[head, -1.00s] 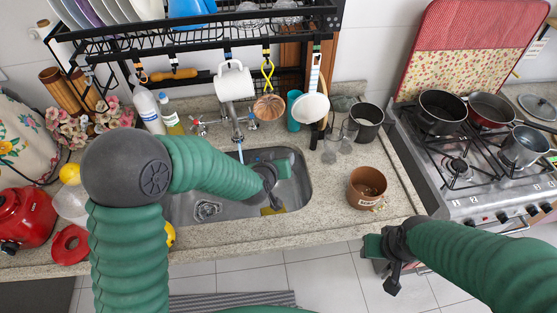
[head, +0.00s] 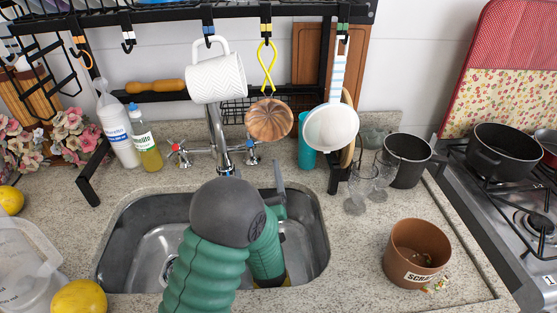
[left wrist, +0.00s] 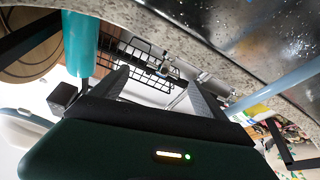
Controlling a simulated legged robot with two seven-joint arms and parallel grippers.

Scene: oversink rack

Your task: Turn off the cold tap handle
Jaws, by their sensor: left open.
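The cold tap handle, marked blue (head: 251,151), sits right of the metal tap (head: 216,140) behind the sink. The red-marked handle (head: 178,152) is on the left. My left gripper (head: 279,182) is over the right back part of the sink, in front of and to the right of the blue handle and apart from it. In the left wrist view its two fingers (left wrist: 158,90) are spread, with metal tap parts (left wrist: 205,84) beyond them. A pale blue band, apparently running water (left wrist: 285,88), crosses that view. My arm hides part of the sink in the head view. My right gripper is out of view.
A white mug (head: 216,80), a wooden-looking mould (head: 269,119) and a white strainer (head: 331,127) hang above the tap area. A teal cup (head: 306,142) and glasses (head: 358,190) stand right of it. Bottles (head: 118,132) stand left. The sink (head: 130,245) is below.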

